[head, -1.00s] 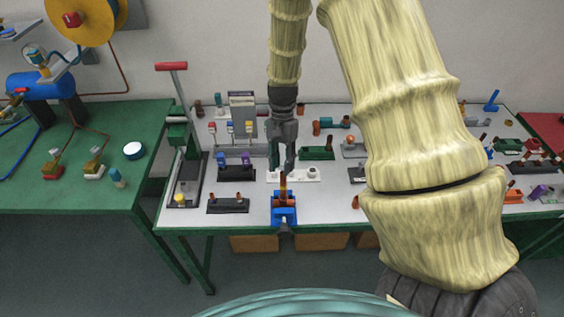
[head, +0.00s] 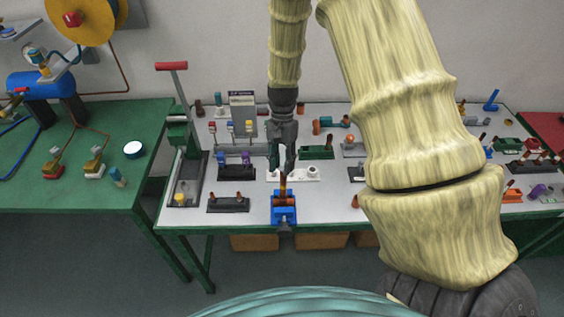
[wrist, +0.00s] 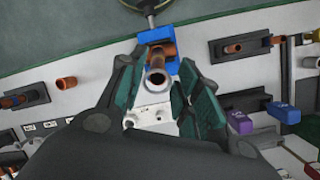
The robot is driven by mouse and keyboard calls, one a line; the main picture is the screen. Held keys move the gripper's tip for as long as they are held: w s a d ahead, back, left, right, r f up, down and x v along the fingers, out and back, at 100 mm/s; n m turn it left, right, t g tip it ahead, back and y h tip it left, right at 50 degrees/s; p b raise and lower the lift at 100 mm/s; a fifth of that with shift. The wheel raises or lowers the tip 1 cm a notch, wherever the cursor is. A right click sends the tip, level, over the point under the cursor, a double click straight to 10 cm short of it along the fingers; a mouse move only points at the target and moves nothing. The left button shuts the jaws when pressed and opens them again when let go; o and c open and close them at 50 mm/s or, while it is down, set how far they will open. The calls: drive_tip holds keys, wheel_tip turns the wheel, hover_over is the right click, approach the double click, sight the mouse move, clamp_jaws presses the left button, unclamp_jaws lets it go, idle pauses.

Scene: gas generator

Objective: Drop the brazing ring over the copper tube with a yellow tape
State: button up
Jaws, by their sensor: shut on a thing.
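A blue vise (head: 284,212) at the front edge of the grey-topped bench holds an upright copper tube (head: 283,188). My gripper (head: 282,168) points down just behind and above this tube in the head view. In the wrist view, my gripper's green-padded fingers (wrist: 161,92) stand on either side of a round copper opening (wrist: 156,79). The blue vise also shows beyond the fingertips (wrist: 153,38). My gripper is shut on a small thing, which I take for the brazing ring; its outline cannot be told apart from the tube. No yellow tape can be made out.
A white fixture (head: 300,174) lies behind the vise. Black blocks with tubes (head: 228,204) stand to the left, with a red-handled lever tool (head: 171,67) beyond. A green block (head: 317,152) is at the back right. My arm hides part of the bench's right side.

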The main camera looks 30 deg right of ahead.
drive_tip(key=shift+x, duration=0.85)
drive_tip(key=o, duration=0.8)
drive_tip(key=shift+r, duration=0.15)
drive_tip(key=v, duration=1.1)
drive_tip(key=shift+w+d+r, duration=0.1)
drive_tip(key=shift+w+r, duration=0.05)
drive_tip(key=shift+r, duration=0.2)
drive_tip(key=shift+f, duration=0.1)
